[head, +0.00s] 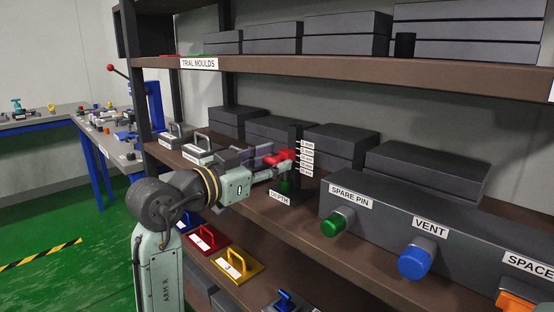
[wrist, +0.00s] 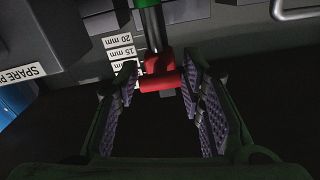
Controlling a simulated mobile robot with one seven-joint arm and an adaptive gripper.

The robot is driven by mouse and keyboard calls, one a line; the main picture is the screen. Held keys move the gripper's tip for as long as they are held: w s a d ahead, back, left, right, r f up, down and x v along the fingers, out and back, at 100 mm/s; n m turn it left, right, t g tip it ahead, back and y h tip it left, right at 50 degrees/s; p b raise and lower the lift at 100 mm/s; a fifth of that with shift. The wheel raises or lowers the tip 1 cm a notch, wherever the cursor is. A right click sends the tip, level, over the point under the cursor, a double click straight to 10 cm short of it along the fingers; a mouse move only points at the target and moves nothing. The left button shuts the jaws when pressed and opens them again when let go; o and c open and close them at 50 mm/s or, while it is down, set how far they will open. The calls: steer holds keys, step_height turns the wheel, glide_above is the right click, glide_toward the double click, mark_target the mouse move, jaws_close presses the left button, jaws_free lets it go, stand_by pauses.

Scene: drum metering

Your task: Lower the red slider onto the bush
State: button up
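The red slider (head: 279,157) sits on the dark depth gauge post (head: 296,140) on the middle shelf. In the wrist view the red slider (wrist: 160,76) is around a grey rod (wrist: 154,30), its crossbar spanning the space between my fingertips. My gripper (head: 272,166) reaches it from the left; in the wrist view my gripper (wrist: 160,84) has a fingertip at each end of the crossbar, seemingly shut on it. The green bush (head: 285,186) is below the slider, apart from it and partly hidden. Its green edge (wrist: 146,3) shows at the wrist view's top.
White millimetre labels (head: 306,158) run beside the post. A grey box with a green knob (head: 337,222) and a blue knob (head: 415,260) stands to the right. Dark mould blocks (head: 342,146) line the shelf behind. Handled plates (head: 237,266) lie on the lower shelf.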

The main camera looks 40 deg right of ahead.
steer(key=a, duration=1)
steer(key=shift+s, duration=0.35)
steer(key=shift+a, duration=0.15)
